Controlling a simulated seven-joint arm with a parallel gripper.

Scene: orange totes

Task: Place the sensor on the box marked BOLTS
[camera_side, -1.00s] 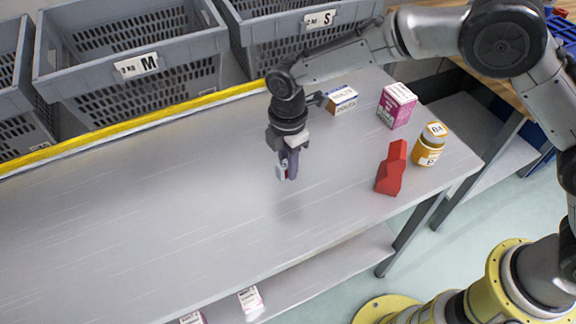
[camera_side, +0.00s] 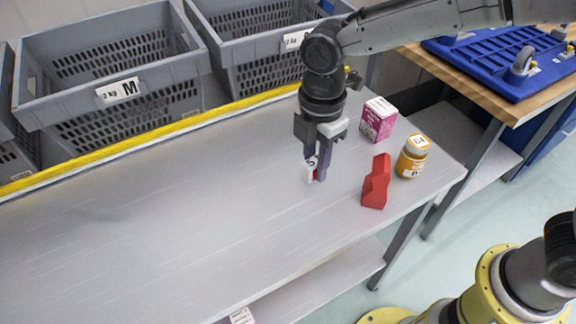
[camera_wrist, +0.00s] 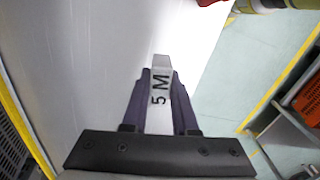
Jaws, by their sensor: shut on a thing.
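In the wrist view the white piece (camera_wrist: 158,92) stands between my dark fingers (camera_wrist: 160,76). I take it to be the sensor; no wording confirms this. My gripper hangs over the right part of the grey table, left of the red angular object. The small white, blue and orange box seen earlier is now hidden behind my gripper. I cannot read BOLTS on any box.
A pink box (camera_side: 378,119), an orange jar (camera_side: 411,160) and a red angular object (camera_side: 376,183) stand at the table's right end. Grey crates (camera_side: 118,115) line the back behind a yellow edge (camera_side: 150,137). The left and middle of the table (camera_side: 150,220) are clear.

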